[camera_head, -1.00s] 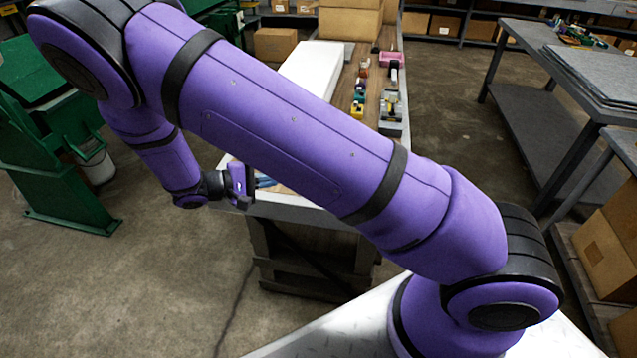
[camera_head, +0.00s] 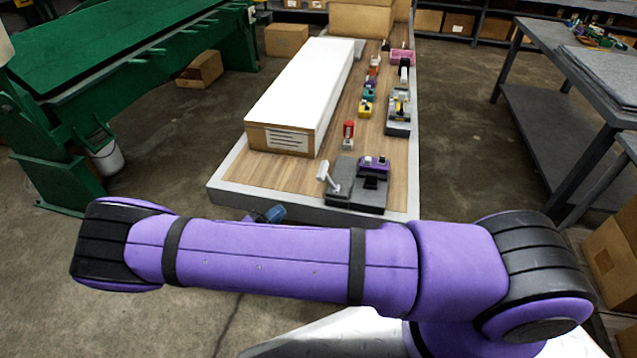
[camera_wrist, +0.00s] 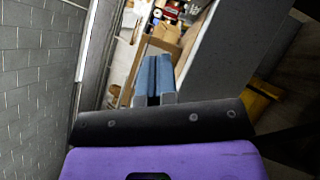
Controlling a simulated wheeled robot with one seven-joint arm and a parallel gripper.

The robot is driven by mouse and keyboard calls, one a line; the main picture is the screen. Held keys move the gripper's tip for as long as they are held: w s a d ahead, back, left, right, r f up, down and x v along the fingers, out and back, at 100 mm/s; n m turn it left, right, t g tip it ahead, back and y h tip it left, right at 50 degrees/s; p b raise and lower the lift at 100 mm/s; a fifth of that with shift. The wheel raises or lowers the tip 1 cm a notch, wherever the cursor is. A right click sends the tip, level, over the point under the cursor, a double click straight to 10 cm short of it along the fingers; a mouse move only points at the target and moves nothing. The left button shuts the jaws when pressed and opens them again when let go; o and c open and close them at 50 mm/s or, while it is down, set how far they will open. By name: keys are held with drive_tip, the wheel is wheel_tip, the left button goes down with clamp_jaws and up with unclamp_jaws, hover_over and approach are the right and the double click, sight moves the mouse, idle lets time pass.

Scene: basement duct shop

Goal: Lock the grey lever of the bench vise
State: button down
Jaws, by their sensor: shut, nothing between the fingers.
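A dark grey device (camera_head: 341,197) that looks like the bench vise sits at the near right end of the workbench top. It has a purple part on top. A light grey lever (camera_head: 326,173) stands up tilted at its left side. My gripper (camera_head: 274,213) shows only as blue fingertips at the bench's near edge, left of the device and apart from it; my arm hides the rest. In the wrist view my gripper (camera_wrist: 153,78) has its blue fingers together with nothing between them. I cannot make out the lever in that view.
A long white-topped box (camera_head: 305,90) lies on the bench's left half. A red item (camera_head: 348,134) stands behind the device. Another grey fixture (camera_head: 397,126) and small coloured parts line the right side. A green machine (camera_head: 130,60) is left; a grey table (camera_head: 560,120) is right.

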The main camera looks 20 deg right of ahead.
sight(329, 181)
idle(0.3)
drive_tip(key=x, duration=1)
drive_tip(key=shift+d, duration=0.15)
drive_tip(key=shift+s+d+r, duration=0.4)
drive_tip(key=shift+d+r, duration=0.1)
drive_tip(key=shift+d, duration=0.25)
drive_tip(key=shift+s+d+r, duration=0.4)
drive_tip(key=shift+d+r, duration=0.1)
drive_tip(key=shift+d, duration=0.2)
drive_tip(key=shift+r+m, duration=0.1)
drive_tip(key=shift+m, duration=0.2)
